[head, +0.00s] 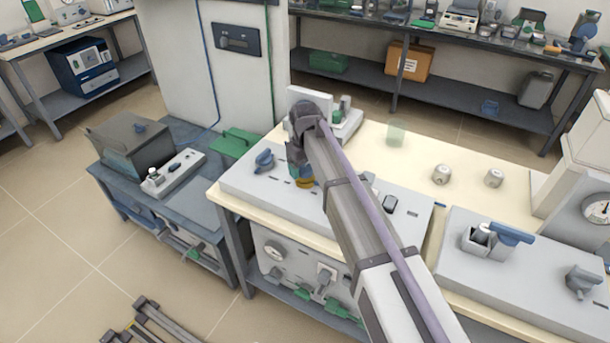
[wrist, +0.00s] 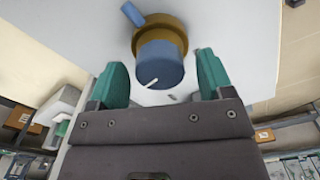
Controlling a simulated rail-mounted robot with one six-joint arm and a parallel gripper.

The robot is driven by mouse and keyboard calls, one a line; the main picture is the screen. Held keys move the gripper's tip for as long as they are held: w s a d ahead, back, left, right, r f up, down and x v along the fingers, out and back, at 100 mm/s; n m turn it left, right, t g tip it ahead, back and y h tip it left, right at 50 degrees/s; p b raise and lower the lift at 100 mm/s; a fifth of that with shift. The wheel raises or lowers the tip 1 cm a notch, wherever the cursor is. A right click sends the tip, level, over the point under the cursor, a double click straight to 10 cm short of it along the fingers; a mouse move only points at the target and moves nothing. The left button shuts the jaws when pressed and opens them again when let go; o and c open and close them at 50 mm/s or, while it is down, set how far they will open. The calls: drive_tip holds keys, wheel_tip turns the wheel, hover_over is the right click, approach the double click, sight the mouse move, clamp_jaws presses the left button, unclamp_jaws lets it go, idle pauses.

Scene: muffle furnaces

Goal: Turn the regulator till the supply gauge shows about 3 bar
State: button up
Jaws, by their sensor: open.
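The regulator is a blue knob (wrist: 160,66) with a white mark on its face, set on a brass collar (wrist: 176,34). A small blue lever sticks out beside the collar. My gripper (wrist: 161,70) is open, with one green fingertip on each side of the knob and visible gaps to it. In the head view, the brass collar (head: 304,182) shows just under my wrist, on the pale sloped panel (head: 245,183); my arm hides most of the knob. I cannot tell which gauge is the supply gauge.
A blue valve handle (head: 264,160) stands left of the regulator on the same panel. Another round gauge (head: 597,208) shows at the right edge. Two small round pieces (head: 441,174) sit on the cream bench.

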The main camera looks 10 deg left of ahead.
sight(305, 167)
drive_tip(key=shift+r, duration=0.15)
drive_tip(key=shift+c, duration=0.2)
drive_tip(key=c, duration=0.9)
drive_tip(key=shift+m, duration=1.3)
drive_tip(key=o, duration=0.9)
drive_tip(key=shift+o, duration=0.2)
drive_tip(key=shift+r, duration=0.1)
wheel_tip(305, 167, up, 10)
drive_tip(key=p, duration=1.1)
drive_tip(key=shift+r, duration=0.25)
